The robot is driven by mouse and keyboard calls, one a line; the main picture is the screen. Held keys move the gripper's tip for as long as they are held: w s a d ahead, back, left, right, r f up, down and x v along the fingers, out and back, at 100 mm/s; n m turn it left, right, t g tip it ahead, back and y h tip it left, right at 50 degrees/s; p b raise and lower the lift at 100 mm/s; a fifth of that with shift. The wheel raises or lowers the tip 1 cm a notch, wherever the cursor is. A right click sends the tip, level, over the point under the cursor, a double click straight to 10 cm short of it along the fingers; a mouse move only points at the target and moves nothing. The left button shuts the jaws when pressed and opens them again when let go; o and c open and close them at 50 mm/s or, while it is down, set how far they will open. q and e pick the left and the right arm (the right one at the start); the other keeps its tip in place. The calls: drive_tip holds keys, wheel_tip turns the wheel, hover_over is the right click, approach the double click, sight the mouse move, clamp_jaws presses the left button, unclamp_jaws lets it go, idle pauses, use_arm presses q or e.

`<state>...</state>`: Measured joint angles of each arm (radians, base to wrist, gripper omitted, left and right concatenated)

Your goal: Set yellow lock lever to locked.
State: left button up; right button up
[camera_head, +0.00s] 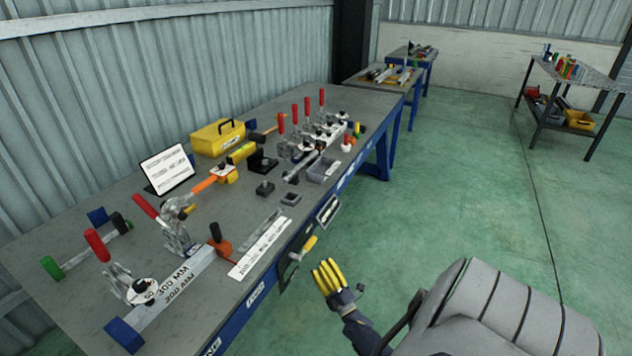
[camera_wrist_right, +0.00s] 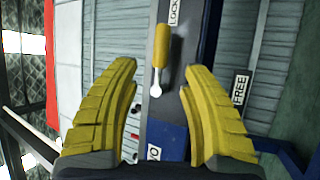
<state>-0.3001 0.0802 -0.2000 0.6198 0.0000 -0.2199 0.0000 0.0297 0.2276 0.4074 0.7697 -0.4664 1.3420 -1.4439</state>
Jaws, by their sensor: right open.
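The yellow lock lever (camera_head: 303,247) is mounted at the front edge of the workbench. In the right wrist view, its yellow handle (camera_wrist_right: 162,45) narrows to a silver end, and the handle points up in the picture, close to a partly cut-off "LOCK" label (camera_wrist_right: 173,12). A "FREE" label (camera_wrist_right: 240,90) is to the right. My right gripper (camera_head: 327,272) has yellow fingers and is open, just right of and below the lever. In the wrist view, the lever appears between the fingers (camera_wrist_right: 157,72), not visibly touched. My left gripper is out of view.
A dark plate (camera_head: 328,210) hangs on the bench front.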

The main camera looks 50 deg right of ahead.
drive_tip(key=shift+v, duration=1.2)
